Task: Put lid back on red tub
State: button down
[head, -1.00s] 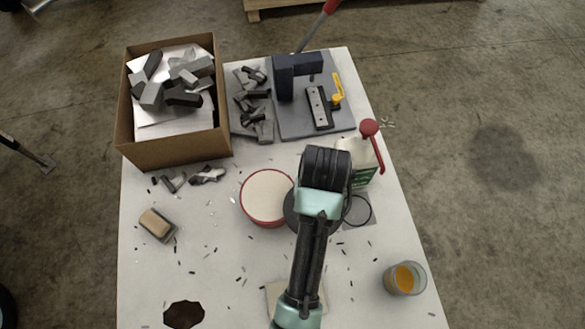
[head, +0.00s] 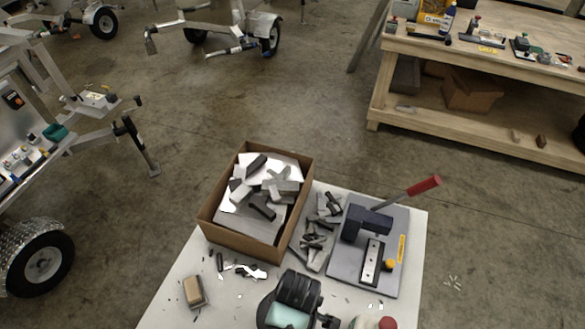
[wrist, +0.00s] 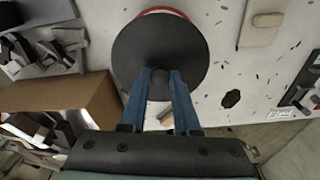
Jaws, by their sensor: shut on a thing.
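My gripper (wrist: 160,84) is shut on the knob of a dark round lid (wrist: 160,45) in the wrist view. The lid faces the camera and hides most of what lies behind it. A thin arc of the red tub's rim (wrist: 165,10) shows past the lid's far edge. I cannot tell whether the lid touches the tub or is held above it.
A cardboard box (head: 212,222) of metal offcuts stands at the table's left. A press with a red-handled lever (head: 425,185) stands at the right, with scraps (head: 318,235) between them. A sponge-like block (head: 194,291) lies front left. The white table (head: 175,300) carries small dark chips.

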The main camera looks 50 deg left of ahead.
jog(key=shift+s+f+b, duration=0.15)
jog(key=shift+f+b, duration=0.8)
notch_tip(320, 180, down, 3)
jog(key=b, duration=0.3)
jog(key=shift+f+b, duration=0.35)
jog(key=shift+f, duration=0.35)
jog(key=shift+p, duration=0.5)
jog(key=shift+f, duration=0.15)
dwell(1.4)
jog(key=shift+c, duration=0.4)
grip_release()
